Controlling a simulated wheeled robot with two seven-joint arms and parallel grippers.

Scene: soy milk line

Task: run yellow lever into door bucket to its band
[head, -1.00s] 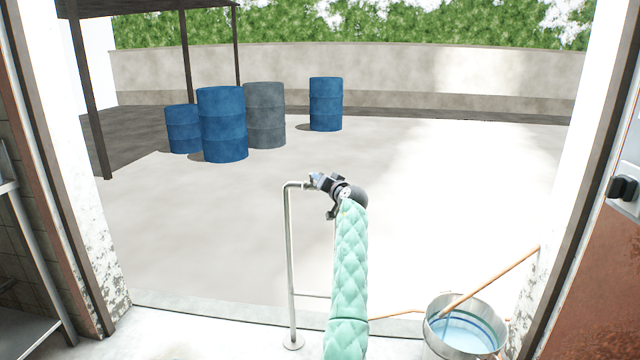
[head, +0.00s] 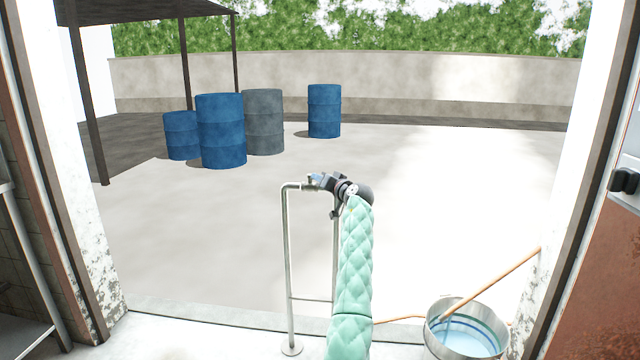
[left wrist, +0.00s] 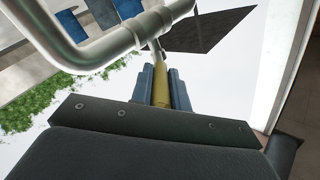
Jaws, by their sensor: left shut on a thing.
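The yellow lever (left wrist: 161,86) sits between the two blue fingers of my left gripper (left wrist: 161,90) in the left wrist view. My left gripper (head: 318,182) is shut on it, at the top of the bent metal standpipe (head: 287,250) in the head view. The wrist hides most of the lever there. The door bucket (head: 431,330) is a metal pail at the lower right, by the doorway. It holds pale blue water (head: 468,338), and a darker blue band (head: 490,328) runs round its inner wall. I cannot tell exactly how the water stands to the band. My right gripper is out of view.
A thin orange-brown rod or hose (head: 400,319) lies left of the bucket. Blue barrels (head: 221,130) and a grey barrel (head: 264,122) stand far off; the yard between is clear.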

